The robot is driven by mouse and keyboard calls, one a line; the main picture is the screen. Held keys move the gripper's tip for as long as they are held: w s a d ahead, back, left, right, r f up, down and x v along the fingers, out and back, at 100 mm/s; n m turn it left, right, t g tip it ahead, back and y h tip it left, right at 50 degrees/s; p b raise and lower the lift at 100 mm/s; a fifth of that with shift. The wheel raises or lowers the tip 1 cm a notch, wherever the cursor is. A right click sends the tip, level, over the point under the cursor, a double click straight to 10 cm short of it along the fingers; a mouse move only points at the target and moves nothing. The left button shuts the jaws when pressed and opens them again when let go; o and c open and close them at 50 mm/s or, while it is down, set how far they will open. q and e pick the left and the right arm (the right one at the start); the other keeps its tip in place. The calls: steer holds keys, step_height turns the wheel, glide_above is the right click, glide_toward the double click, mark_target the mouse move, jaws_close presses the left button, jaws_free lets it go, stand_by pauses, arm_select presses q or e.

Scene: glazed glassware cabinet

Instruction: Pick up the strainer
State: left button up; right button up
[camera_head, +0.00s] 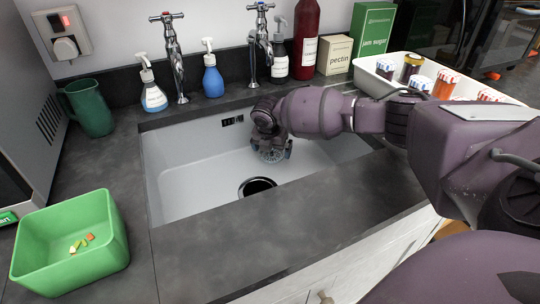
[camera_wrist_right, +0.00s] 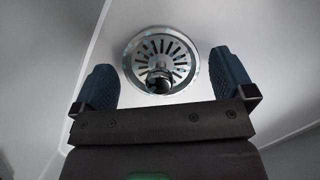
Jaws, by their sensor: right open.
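The strainer (camera_wrist_right: 162,52) is a round metal disc with radial slots and a dark central knob. In the right wrist view it lies ahead of my right gripper (camera_wrist_right: 164,78), whose blue-grey fingers are spread wide on either side of the knob. In the head view my right gripper (camera_head: 272,150) reaches down into the white sink (camera_head: 200,165), and part of the strainer (camera_head: 271,157) shows at its fingertips. I cannot tell whether the fingers touch it. My left gripper is out of view.
The drain hole (camera_head: 257,187) is dark, in front of my gripper. Two taps (camera_head: 174,60) and several bottles (camera_head: 212,78) stand behind the sink. A green tub (camera_head: 72,270) with scraps and a green jug (camera_head: 88,108) are left. A white tray (camera_head: 370,82) of jars is right.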

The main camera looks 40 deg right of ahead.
steer(key=shift+r, duration=0.2)
steer(key=shift+f, duration=0.15)
steer(key=c, duration=1.9)
steer(key=shift+o, duration=0.2)
